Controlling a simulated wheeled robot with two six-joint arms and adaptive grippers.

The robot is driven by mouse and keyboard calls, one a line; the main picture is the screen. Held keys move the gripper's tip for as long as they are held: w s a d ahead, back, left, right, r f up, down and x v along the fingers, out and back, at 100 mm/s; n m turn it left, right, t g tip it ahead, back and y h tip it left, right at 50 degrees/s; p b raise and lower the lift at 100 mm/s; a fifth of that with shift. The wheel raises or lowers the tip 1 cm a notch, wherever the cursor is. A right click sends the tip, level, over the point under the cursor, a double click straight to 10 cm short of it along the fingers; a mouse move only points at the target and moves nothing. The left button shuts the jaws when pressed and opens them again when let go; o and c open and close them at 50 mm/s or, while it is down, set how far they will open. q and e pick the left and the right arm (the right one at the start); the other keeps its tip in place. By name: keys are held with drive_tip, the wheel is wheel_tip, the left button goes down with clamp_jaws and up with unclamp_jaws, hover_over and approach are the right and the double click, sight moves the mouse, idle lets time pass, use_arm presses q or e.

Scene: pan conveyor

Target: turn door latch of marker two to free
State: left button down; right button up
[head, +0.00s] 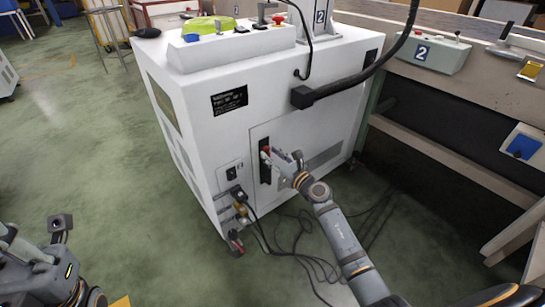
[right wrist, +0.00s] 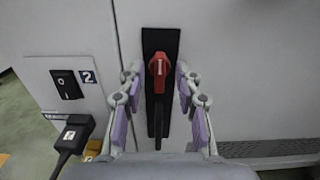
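The door latch is a red knob (right wrist: 159,68) with a pale upright mark, on a tall black plate (right wrist: 161,40) in the white cabinet's door. A dark bar hangs below the knob. In the head view the red knob (head: 265,152) is partly hidden by my right gripper (head: 277,158). In the right wrist view my right gripper (right wrist: 158,78) is open, one finger on each side of the knob, with gaps visible; depth is unclear. A marker "2" (right wrist: 88,77) is beside a black switch left of the latch. My left arm is at the head view's lower left; its finger state is unclear.
The white cabinet (head: 200,110) stands on green floor. Left of the latch are a black switch (right wrist: 66,84) and a plugged-in cable (right wrist: 72,135). Loose cables (head: 300,262) lie on the floor. A workbench (head: 440,150) with a "2" box (head: 430,52) stands at right.

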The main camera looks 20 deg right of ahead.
clamp_jaws()
